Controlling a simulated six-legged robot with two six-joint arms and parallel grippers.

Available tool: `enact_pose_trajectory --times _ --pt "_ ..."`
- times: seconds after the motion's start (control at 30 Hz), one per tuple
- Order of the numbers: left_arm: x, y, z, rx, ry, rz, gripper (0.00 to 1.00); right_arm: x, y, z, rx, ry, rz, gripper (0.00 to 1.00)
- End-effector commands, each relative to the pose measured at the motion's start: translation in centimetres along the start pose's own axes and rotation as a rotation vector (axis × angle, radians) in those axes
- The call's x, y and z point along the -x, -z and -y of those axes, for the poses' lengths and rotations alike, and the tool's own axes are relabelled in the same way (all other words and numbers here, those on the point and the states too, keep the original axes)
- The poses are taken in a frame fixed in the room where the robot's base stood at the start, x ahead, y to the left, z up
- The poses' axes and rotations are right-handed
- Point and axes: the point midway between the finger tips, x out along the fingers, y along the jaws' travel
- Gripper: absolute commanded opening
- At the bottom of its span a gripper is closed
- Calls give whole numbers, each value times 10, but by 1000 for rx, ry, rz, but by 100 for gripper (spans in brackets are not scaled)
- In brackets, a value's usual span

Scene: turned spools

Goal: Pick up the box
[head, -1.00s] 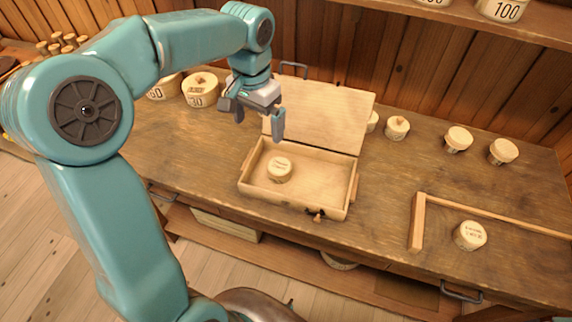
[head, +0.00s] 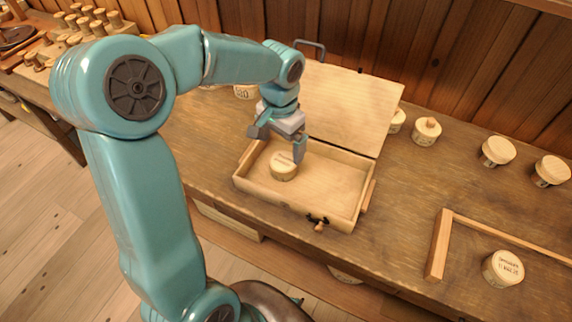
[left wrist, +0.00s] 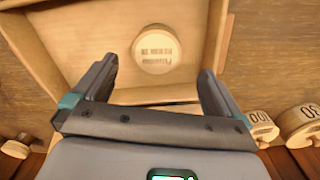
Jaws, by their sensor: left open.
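An open wooden box (head: 352,215) stands on the workbench with its lid (head: 345,105) tilted back. A small round pale wooden piece (head: 284,167) with dark lettering lies inside it, left of the middle. It also shows in the left wrist view (left wrist: 157,48), just beyond and between the fingertips. My left gripper (head: 279,142) is open and empty. It hangs over the box's inside, close to the back of the round piece, and looks apart from it. My right gripper is not in view.
Several round pale pieces, such as one (head: 497,151), stand along the back of the workbench (head: 400,240). A wooden frame corner (head: 440,245) with another round piece (head: 503,268) lies at right. The bench between the box and that frame is clear.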

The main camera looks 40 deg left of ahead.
Motion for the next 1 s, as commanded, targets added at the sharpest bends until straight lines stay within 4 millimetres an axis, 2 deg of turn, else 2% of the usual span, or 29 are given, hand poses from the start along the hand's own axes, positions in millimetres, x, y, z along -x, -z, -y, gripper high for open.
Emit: enact_pose_trajectory --times 0.1,0.27,0.53,0.63,0.83,0.87,1.0 --pt "-18 0 0 -1 1 2 100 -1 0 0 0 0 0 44" --pt "-29 1 -1 0 0 2 100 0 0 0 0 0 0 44" --pt "-69 4 -6 -1 0 3 100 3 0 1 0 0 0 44" --pt "-77 4 -6 -1 0 2 100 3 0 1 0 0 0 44" --pt "-77 5 -6 0 1 -1 100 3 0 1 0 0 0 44" --pt "-77 5 -6 0 1 -1 97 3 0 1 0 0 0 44" --pt "-77 5 -6 0 1 -1 51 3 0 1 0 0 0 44"
